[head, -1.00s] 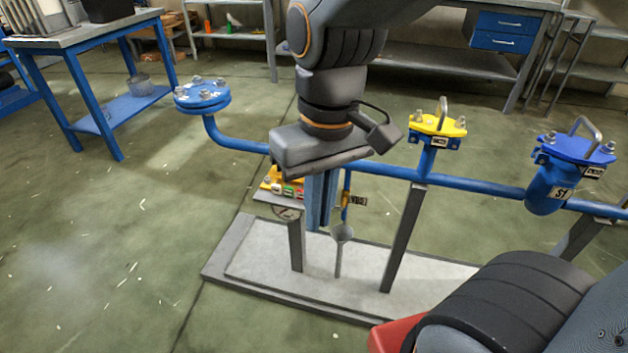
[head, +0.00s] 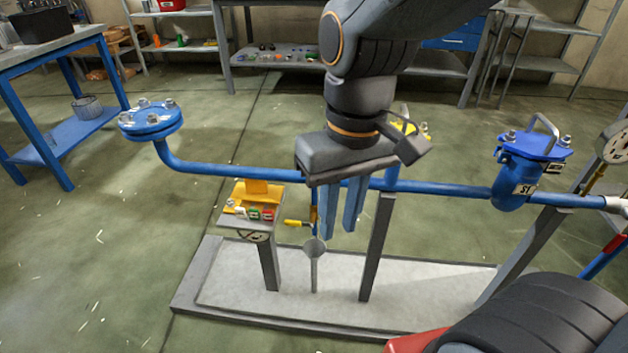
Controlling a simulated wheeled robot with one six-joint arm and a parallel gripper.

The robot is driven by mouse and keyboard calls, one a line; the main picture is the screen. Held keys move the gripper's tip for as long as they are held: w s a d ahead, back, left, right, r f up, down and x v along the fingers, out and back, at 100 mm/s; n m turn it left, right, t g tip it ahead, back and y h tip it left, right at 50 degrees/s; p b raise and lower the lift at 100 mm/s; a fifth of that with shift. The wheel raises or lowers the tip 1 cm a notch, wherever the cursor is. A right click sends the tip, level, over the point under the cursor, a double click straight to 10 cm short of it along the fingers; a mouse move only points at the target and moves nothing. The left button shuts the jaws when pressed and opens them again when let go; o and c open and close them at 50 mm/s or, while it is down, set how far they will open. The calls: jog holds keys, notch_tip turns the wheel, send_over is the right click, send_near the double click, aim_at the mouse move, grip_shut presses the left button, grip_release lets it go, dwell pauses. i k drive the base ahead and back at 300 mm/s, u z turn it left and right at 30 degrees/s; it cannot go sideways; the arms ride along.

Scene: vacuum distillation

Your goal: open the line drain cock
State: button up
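The line drain cock (head: 314,221) hangs on a short branch under the blue pipe, above a grey funnel (head: 314,249). Its yellow lever (head: 296,223) sticks out to the left, roughly level. My gripper (head: 340,231) points down just right of the cock, with two blue fingers. A gap shows between the fingers and nothing is seen in it. The fingers are apart from the lever in the picture; their depth relative to the pipe is hard to tell.
A stand with a yellow block and coloured tags (head: 257,208) is left of the cock. The blue pipe (head: 230,172) runs across, with a flange (head: 150,120) at left and a strainer (head: 518,180) at right. A grey post (head: 377,250) stands right of the funnel.

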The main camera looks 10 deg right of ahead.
aim_at(293, 222)
jog(key=z, duration=0.5)
jog(key=k, duration=1.3)
jog(key=u, duration=1.05)
jog(key=i, duration=0.45)
